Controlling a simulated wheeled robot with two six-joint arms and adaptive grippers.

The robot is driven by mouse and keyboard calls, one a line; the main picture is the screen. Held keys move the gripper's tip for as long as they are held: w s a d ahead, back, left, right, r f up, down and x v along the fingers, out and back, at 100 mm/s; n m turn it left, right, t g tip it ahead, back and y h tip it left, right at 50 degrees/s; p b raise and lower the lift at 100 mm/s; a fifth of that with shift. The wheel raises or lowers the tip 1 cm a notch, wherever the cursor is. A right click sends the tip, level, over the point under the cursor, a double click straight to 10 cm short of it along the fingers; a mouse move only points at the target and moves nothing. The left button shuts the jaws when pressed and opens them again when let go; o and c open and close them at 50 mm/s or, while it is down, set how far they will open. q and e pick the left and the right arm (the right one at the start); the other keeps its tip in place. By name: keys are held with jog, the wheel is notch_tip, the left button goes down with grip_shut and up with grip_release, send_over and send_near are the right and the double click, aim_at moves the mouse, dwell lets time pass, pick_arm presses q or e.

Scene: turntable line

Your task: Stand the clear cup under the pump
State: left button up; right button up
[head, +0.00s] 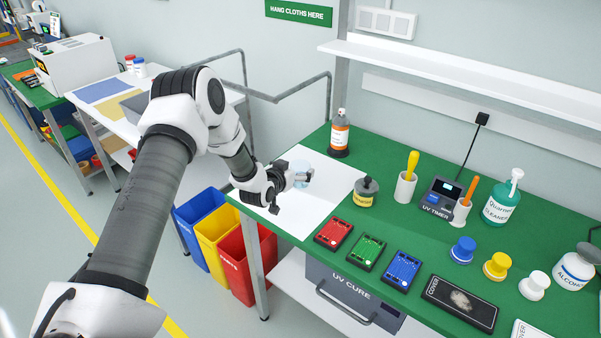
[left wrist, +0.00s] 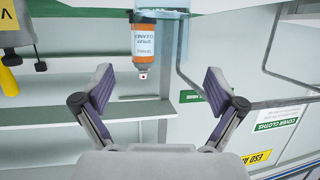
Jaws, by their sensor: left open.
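The clear cup (head: 301,167) is pale blue and see-through, at the white mat beside my left gripper, which partly hides it in the head view. My left gripper (head: 307,179) is open, with nothing seen between its fingers. In the left wrist view, the cup (left wrist: 162,14) is cut off by the top edge, beyond the open fingers (left wrist: 160,82). A green bottle labelled Quartz Cleaner (head: 502,205) with a white pump head (head: 516,176) stands at the back right of the green bench. My right gripper is not in view.
A small dark-topped jar (head: 365,195), a cup with a yellow handle (head: 405,187) and the UV timer (head: 438,199) stand along the bench.

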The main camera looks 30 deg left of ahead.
aim_at(304, 164)
pick_arm(q)
jog(key=x, duration=0.5)
jog(key=shift+s+f, duration=0.2)
jog(key=shift+f, duration=0.15)
jog(key=shift+s+r, duration=0.3)
jog(key=shift+r, duration=0.05)
jog(key=shift+c, duration=0.7)
jog(key=shift+s+d+r, duration=0.1)
jog(key=shift+s, duration=0.05)
jog(key=c, duration=1.2)
jog(key=shift+c, duration=0.5)
jog(key=shift+f, duration=0.2)
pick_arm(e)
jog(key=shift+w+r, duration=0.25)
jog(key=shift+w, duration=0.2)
pick_arm(q)
jog(key=shift+r, duration=0.1)
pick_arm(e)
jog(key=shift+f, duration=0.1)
